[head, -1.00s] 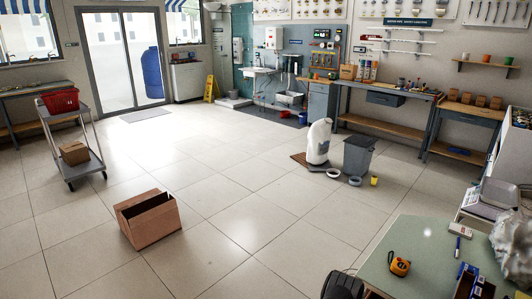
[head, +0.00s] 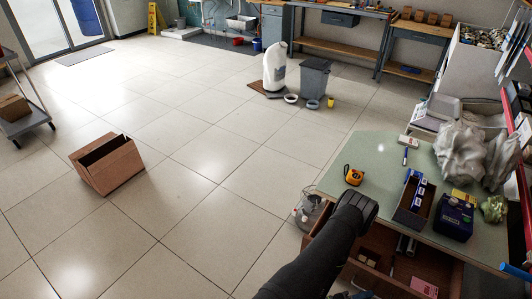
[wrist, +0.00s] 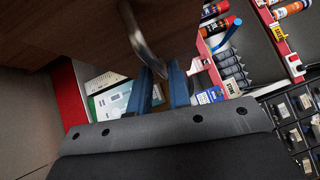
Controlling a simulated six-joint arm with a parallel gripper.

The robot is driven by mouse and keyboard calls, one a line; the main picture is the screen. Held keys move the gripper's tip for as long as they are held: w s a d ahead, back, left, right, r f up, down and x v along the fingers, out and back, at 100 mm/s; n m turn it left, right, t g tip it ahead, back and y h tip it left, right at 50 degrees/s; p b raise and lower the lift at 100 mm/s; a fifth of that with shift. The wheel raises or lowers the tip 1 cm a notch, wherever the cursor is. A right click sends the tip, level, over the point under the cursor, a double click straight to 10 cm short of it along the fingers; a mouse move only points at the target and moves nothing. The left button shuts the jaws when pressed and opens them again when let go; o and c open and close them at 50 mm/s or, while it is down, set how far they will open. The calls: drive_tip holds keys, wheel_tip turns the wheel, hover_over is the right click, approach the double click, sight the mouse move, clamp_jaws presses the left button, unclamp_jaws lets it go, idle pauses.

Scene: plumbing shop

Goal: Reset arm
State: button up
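My arm (head: 318,255) reaches up from the bottom of the head view, with its dark joint against the front edge of the green-topped bench (head: 345,150). My gripper (wrist: 160,72) shows in the wrist view as two blue fingers with a gap between them. It is open, and I see nothing held in it. A curved metal handle (wrist: 138,38) on a brown wooden panel (wrist: 70,22) ends close to the fingertips; I cannot tell whether they touch. I cannot make out the fingers in the head view.
A tape measure (head: 354,175), an open box (head: 413,200), a dark blue container (head: 454,217) and plastic-wrapped things (head: 462,150) crowd the bench. An open drawer or shelf (head: 400,262) with items is below.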

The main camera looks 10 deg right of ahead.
drive_tip(key=d, duration=0.2)
drive_tip(key=shift+w+d+r, duration=0.15)
drive_tip(key=shift+d+r, duration=0.05)
drive_tip(key=shift+d, duration=0.2)
drive_tip(key=a+f, duration=0.2)
drive_tip(key=a, duration=1.6)
drive_tip(key=d, duration=0.9)
drive_tip(key=shift+r, duration=0.4)
drive_tip(key=shift+d, duration=0.1)
